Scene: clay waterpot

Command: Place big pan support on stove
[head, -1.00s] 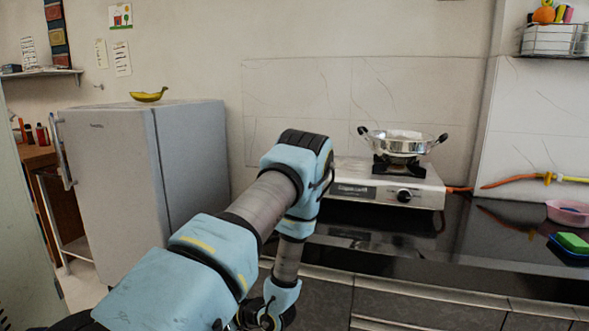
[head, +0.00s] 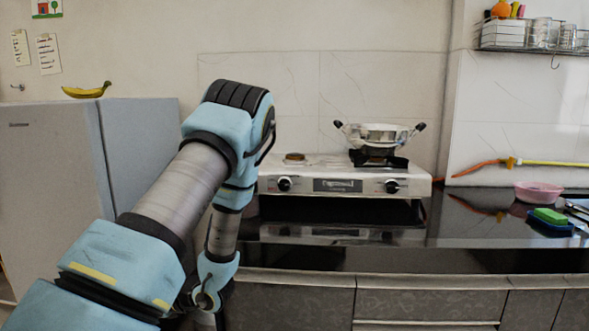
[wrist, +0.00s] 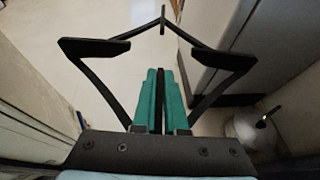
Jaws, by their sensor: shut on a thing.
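My gripper (wrist: 161,75), with green fingers, is shut on the black big pan support (wrist: 95,49) in the wrist view. The support's bent arms spread out on both sides of the fingers and meet beyond them, above the floor. In the head view my arm bends down and the gripper and support cannot be seen. The silver stove (head: 425,187) stands on the dark counter, right of my arm. Its left burner (head: 295,157) is bare. Its right burner carries a black support (head: 377,157) with a two-handled metal pan (head: 380,134) on it.
A grey fridge (head: 50,190) with a banana (head: 87,90) on top stands at the left. Counter cabinets (head: 430,297) front the counter (head: 350,257). A pink bowl (head: 539,192), a green sponge (head: 550,215) and an orange-yellow hose (head: 550,163) are at the right. A wall rack (head: 530,48) hangs above.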

